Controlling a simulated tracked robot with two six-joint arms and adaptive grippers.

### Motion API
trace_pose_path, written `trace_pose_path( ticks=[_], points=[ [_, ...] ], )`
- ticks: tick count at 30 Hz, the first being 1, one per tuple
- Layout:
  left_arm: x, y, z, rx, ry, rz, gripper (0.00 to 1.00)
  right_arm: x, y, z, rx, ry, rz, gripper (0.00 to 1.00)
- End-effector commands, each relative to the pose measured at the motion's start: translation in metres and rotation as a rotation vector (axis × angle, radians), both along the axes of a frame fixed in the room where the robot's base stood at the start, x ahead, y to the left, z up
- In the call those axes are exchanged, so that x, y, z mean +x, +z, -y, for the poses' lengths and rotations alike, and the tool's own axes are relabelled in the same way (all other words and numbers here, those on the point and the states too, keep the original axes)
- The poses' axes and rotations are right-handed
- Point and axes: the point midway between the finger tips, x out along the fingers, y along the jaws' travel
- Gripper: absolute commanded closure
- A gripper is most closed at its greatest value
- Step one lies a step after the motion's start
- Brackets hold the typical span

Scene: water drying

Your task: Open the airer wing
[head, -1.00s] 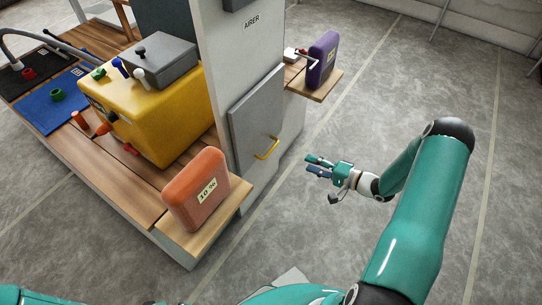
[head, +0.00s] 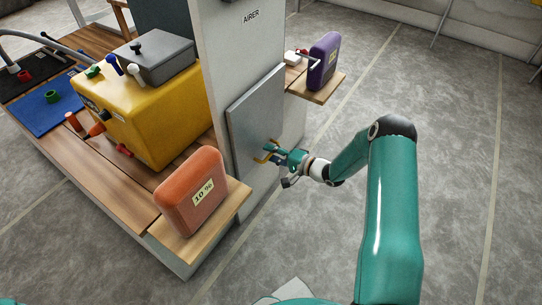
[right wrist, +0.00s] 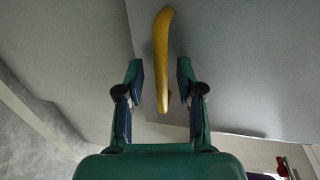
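The airer wing (head: 250,110) is a flat grey panel against the side of the white airer post (head: 240,45), which carries the word AIRER. A yellow bar handle (head: 262,152) sits on the panel's lower part. My right gripper (head: 272,153) is at the handle. In the right wrist view the handle (right wrist: 162,60) runs between the two open fingers (right wrist: 160,85), with a gap visible on each side. The panel (right wrist: 230,60) fills much of that view behind it. My left gripper is not in view.
A purple block (head: 322,60) stands on a small wooden shelf (head: 325,90) right of the post. An orange block (head: 190,190) labelled 10 % stands on the bench's front end. A yellow box (head: 150,115) sits behind it. The floor (head: 430,180) to the right is clear.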

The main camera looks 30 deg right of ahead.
Motion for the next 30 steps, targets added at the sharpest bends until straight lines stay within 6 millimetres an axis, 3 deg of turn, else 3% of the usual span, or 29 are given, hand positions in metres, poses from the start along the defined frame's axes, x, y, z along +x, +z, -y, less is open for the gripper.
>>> trace_pose_path(
  ticks=[9, 16, 25, 26, 30],
  points=[
    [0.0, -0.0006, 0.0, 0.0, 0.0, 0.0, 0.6, 0.0022, -0.0004, -0.0008, 0.001, -0.001, 0.0, 0.63],
    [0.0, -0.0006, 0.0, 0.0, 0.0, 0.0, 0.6, 0.0018, -0.0006, -0.0006, 0.0, -0.001, -0.001, 1.0],
    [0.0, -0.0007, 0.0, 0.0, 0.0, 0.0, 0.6, 0.0013, -0.0015, -0.0004, 0.001, -0.001, -0.003, 1.0],
    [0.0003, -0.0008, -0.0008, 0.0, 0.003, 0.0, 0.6, 0.0013, -0.0015, -0.0075, 0.003, 0.001, -0.004, 1.0],
    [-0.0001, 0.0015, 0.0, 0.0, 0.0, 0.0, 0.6, -0.0008, -0.0007, -0.001, 0.0, -0.001, -0.008, 1.0]
  ],
)
